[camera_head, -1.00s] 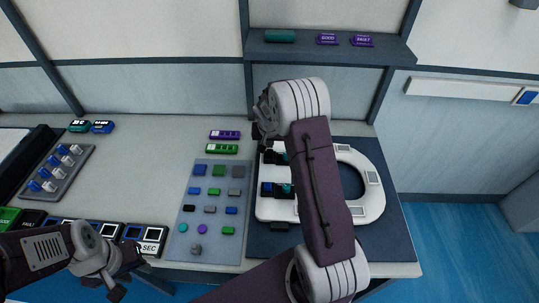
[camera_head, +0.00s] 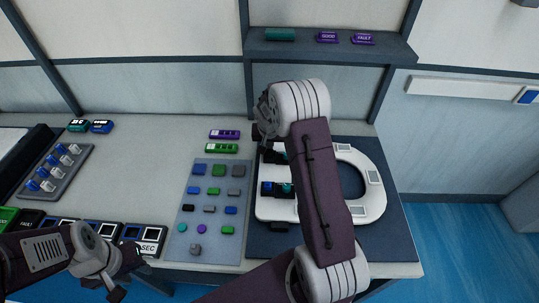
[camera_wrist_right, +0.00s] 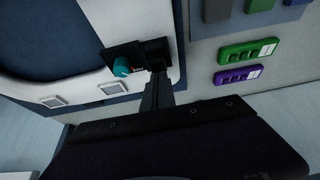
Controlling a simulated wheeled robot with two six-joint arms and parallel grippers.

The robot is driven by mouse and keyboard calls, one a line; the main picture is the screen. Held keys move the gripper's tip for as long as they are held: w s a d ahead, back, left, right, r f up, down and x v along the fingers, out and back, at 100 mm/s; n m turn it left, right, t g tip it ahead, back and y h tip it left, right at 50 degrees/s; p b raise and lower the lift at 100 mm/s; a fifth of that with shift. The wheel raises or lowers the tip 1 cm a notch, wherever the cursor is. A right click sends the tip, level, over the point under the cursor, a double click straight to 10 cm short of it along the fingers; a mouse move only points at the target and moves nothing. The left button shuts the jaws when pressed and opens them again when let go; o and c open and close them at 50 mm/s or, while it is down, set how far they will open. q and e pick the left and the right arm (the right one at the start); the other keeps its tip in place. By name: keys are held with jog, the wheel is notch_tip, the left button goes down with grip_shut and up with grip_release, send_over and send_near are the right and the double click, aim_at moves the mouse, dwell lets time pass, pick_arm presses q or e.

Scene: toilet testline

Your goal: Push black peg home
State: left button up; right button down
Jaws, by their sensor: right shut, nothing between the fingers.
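A white toilet-seat-shaped fixture (camera_head: 376,200) lies on a dark blue mat at the right of the table. Black parts with a teal knob (camera_wrist_right: 121,67) sit at its edge in the right wrist view. A small black block (camera_wrist_right: 155,48) there, which may be the black peg, is at the tip of my right gripper (camera_wrist_right: 157,72). The gripper is shut and empty; it looks in contact with the block, but I cannot tell how deep the block sits. In the head view my right arm hides part of the fixture. My left gripper (camera_head: 135,288) hangs at the front edge, its jaw unclear.
A grey-blue mat (camera_head: 215,248) with several small coloured blocks lies left of the fixture. Behind it are a purple strip (camera_head: 225,134) and a green strip (camera_head: 221,148). A grey tray (camera_head: 38,188) with blue-and-white parts stands at the left. A shelf (camera_head: 330,50) hangs behind.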

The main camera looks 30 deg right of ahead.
jog(key=shift+f+b, duration=0.4)
jog(key=shift+f, duration=0.15)
jog(key=shift+r, duration=0.2)
notch_tip(320, 180, up, 8)
jog(key=p, duration=0.6)
jog(key=shift+f, duration=0.1)
dwell(0.4)
jog(key=shift+f, duration=0.1)
